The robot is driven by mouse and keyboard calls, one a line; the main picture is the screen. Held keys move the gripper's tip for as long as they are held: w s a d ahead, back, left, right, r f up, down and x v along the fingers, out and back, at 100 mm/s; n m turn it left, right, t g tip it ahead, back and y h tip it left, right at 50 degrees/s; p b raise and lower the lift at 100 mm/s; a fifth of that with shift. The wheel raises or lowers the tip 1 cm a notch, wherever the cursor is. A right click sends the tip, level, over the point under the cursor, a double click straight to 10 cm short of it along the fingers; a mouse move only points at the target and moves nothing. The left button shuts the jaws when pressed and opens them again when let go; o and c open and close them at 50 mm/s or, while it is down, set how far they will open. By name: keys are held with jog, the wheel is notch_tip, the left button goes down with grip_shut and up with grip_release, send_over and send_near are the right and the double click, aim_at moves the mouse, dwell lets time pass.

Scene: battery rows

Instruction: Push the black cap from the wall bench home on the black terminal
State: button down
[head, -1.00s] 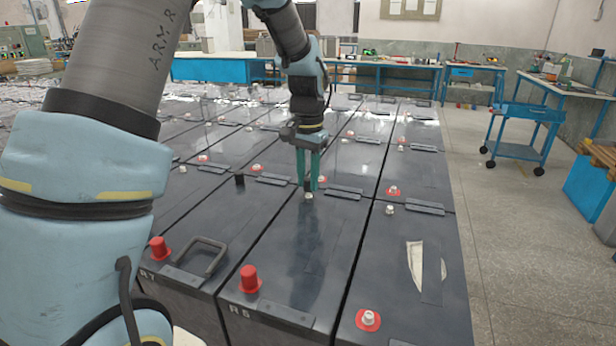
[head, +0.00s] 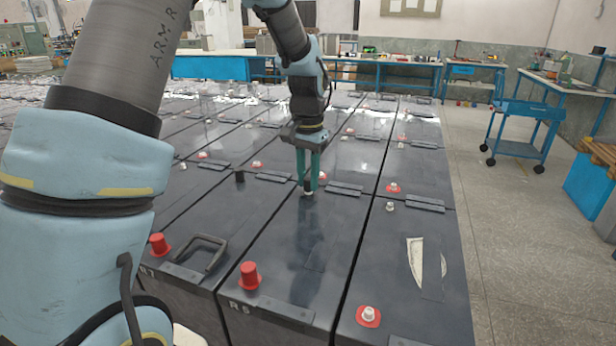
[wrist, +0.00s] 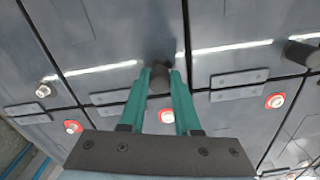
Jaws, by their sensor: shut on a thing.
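My gripper (head: 308,184) has its green fingers shut on the black cap (head: 309,187), pointing down over the far end of the battery marked R6 (head: 290,235). The black cap also shows between the fingers in the wrist view (wrist: 159,80). The pale terminal (head: 308,194) shows just under the cap in the head view. The cap is upright over it; I cannot tell whether it touches or how far it sits on. In the wrist view the cap hides the terminal.
A black cap (head: 240,176) stands on the R7 battery's far terminal. Red caps (head: 249,275) sit on the near terminals of R7 and R6. The right-hand battery has bare terminals (head: 368,315). A lifting handle (head: 205,252) lies on R7. A blue cart (head: 520,130) stands across the aisle.

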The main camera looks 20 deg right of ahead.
jog(key=shift+f, duration=0.45)
dwell(1.0)
jog(key=c, duration=0.5)
grip_release()
jog(key=shift+c, duration=0.2)
jog(key=shift+o, duration=0.3)
jog(key=o, duration=0.4)
jog(key=shift+r, duration=0.15)
jog(key=shift+r+p, duration=2.5)
jog(key=shift+r, duration=0.9)
